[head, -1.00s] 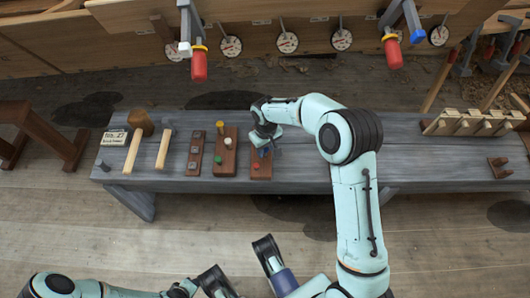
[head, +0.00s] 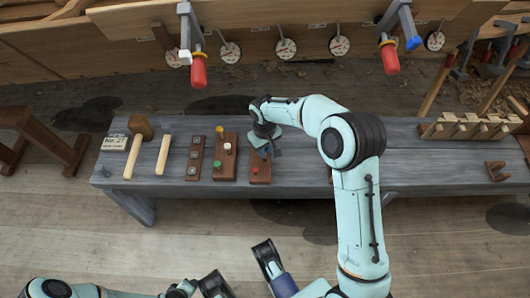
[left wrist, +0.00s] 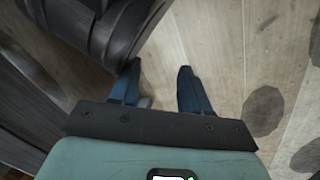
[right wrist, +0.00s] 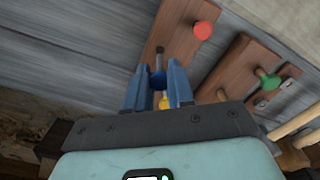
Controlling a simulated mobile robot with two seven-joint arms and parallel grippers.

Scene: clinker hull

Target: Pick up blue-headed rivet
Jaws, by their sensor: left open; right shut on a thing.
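I cannot tell whether the shank is clear of the brown block (right wrist: 178,42) with the red-headed rivet (right wrist: 202,30). In the head view my right gripper (head: 264,148) is over that block (head: 262,178) on the bench, and the blue head is mostly hidden. My left gripper (left wrist: 160,85) is open and empty above the floor, away from the bench.
The grey bench (head: 320,165) holds a second brown block (head: 223,172) with several coloured rivets and a narrow strip (head: 194,160) to its left. A wooden rack (head: 470,128) is at right. Mid-bench right is mostly clear.

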